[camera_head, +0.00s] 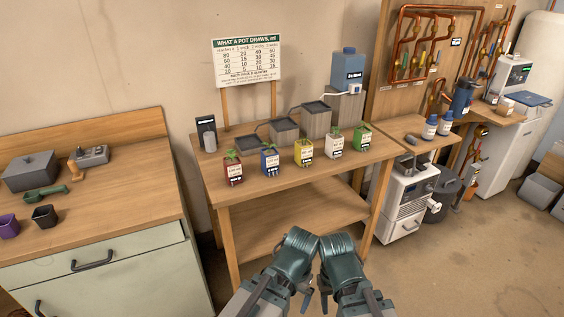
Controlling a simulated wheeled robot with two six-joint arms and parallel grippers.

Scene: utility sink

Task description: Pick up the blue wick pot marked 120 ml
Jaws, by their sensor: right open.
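The blue wick pot (270,161) stands upright on the wooden table (268,191), second from the left in a slanting row of pots. It has a green seedling and a pale label, too small to read, so I cannot confirm the 120 ml mark. My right gripper (350,295) is low in the picture in front of the table, open and apart from the pots. My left gripper (278,292) is beside it, also clear of the pots; its jaws are not clear enough to judge.
A red pot (232,171) stands left of the blue one; yellow (303,152), white (334,143) and green (362,136) pots stand to its right. Grey stepped blocks (284,130) and a sign (247,61) are behind. A cabinet (95,262) stands left.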

